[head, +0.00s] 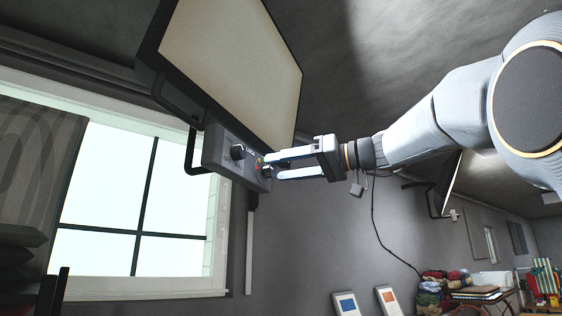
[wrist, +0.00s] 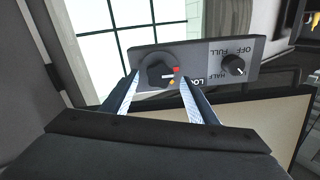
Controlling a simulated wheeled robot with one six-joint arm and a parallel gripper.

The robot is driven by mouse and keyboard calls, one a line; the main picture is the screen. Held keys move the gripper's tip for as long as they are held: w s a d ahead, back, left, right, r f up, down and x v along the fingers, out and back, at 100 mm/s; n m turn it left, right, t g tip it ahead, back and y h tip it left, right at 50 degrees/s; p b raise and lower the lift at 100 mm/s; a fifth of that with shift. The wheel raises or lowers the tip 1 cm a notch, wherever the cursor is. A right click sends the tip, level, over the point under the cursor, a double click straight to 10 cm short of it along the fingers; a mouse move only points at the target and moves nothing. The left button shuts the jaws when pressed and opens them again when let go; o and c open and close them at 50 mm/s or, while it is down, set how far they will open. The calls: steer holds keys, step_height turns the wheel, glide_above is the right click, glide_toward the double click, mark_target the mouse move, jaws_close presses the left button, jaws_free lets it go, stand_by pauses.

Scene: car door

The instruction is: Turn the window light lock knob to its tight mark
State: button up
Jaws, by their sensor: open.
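The light lock knob (wrist: 158,70) is a dark round knob on a grey panel (wrist: 203,54), beside the lettering LOCK, which shows upside down in the wrist view. A white line on the knob's right side points toward a red mark (wrist: 176,69) and a small yellow mark (wrist: 171,82). I cannot tell which mark is the tight one. My gripper (wrist: 159,76) is open, with one pale finger on each side of the knob; contact cannot be made out. In the head view my gripper (head: 271,168) reaches the panel's right end, where its fingers partly hide the knob.
A second knob (wrist: 233,65), lettered OFF, HALF and FULL, is on the same panel. A large beige framed board (head: 232,62) adjoins the panel. A bright window (head: 120,200) is behind it. A dark handle (head: 193,155) sticks out at the panel's left.

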steer(key=shift+w+a, duration=0.25)
steer(key=shift+a, duration=0.2)
steer(key=shift+c, duration=0.2)
steer(key=c, duration=1)
steer(key=shift+c, duration=0.2)
